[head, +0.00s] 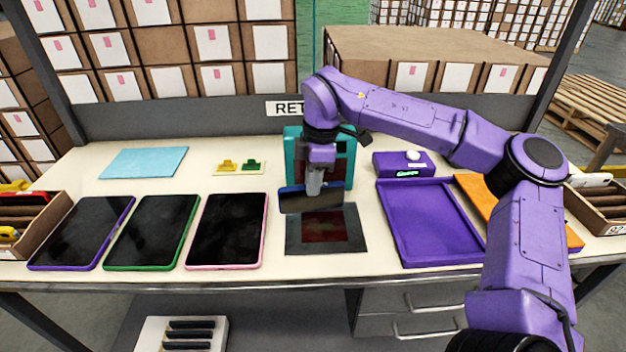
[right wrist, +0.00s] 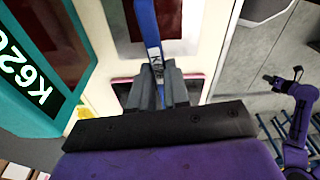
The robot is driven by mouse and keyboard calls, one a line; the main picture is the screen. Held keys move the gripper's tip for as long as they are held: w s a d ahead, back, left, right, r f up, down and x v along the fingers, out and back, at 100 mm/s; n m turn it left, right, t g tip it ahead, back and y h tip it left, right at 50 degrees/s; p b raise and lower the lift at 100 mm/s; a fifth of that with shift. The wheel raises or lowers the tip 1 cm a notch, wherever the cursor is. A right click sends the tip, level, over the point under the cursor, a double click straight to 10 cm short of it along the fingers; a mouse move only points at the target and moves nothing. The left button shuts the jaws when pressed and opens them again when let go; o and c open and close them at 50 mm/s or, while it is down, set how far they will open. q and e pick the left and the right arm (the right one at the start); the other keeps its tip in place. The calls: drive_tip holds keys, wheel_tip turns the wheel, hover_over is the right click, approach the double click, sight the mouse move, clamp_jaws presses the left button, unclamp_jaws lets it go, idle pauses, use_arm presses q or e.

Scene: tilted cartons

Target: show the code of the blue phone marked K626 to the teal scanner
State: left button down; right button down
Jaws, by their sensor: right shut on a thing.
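The blue phone (head: 311,198) is held on edge, dark face toward me, above the dark glass plate in front of the teal scanner. My right gripper (head: 315,187) is shut on its upper edge. In the right wrist view the phone (right wrist: 145,30) shows as a thin blue strip with a partly covered "K" label, between the grey fingers (right wrist: 160,80). The teal scanner (head: 350,160) stands behind, largely hidden by my arm; in the right wrist view its display (right wrist: 35,80) reads like K626. A purple arm at that view's right seems my left; its gripper (right wrist: 270,79) is too small to judge.
The dark glass plate (head: 326,243) lies in front of the scanner. Purple (head: 83,232), green (head: 152,232) and pink-edged (head: 228,230) devices lie left. A purple tray (head: 432,262) and purple box (head: 388,163) are right. A blue mat (head: 144,162) lies back left.

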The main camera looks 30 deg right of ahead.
wheel_tip(320, 180, up, 6)
drive_tip(key=p, duration=0.3)
drive_tip(key=shift+r+p, duration=0.1)
drive_tip(key=shift+p, duration=0.3)
